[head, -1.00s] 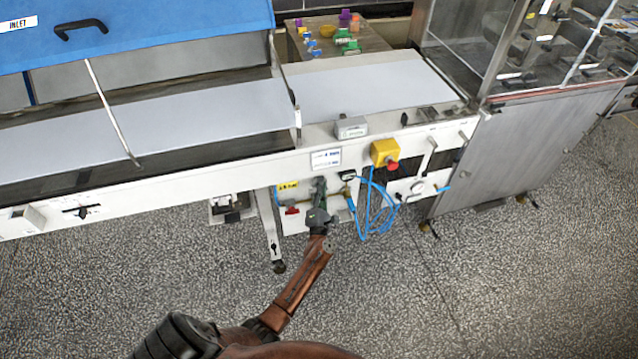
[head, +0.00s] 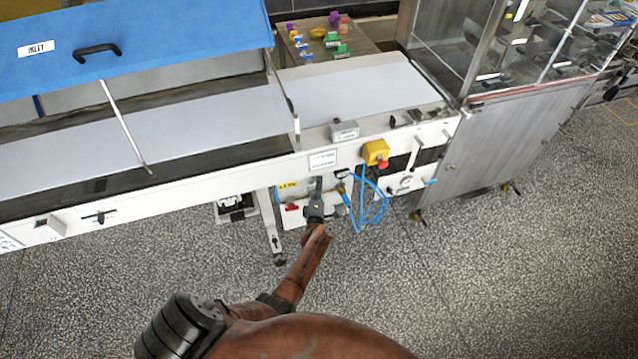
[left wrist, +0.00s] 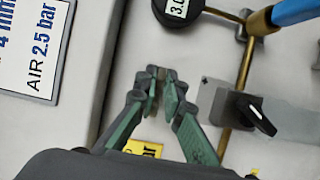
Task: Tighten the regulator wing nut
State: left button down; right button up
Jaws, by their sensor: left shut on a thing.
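My left gripper (head: 316,187) reaches up to the white utility panel (head: 291,214) under the conveyor's front. In the left wrist view, its green-edged fingers (left wrist: 160,92) are close together against the pale panel. They are shut on a small dark part between the tips, at the place of the regulator wing nut. The fingers hide most of that part, so its wings and angle cannot be made out. My right gripper is in neither view.
Beside the fingers are a round black gauge (left wrist: 178,10), a brass pipe (left wrist: 246,62) and a grey box with a black knob (left wrist: 256,117). An air label (left wrist: 38,45) is at left. Blue hoses (head: 378,205) hang right of the gripper, below a yellow emergency-stop box (head: 375,152).

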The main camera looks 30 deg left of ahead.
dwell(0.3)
pick_arm(q)
jog(key=c, duration=2)
grip_release()
jog(key=shift+c, duration=0.2)
jog(key=v, duration=0.7)
jog(key=shift+s, duration=0.25)
jog(key=shift+d, duration=0.1)
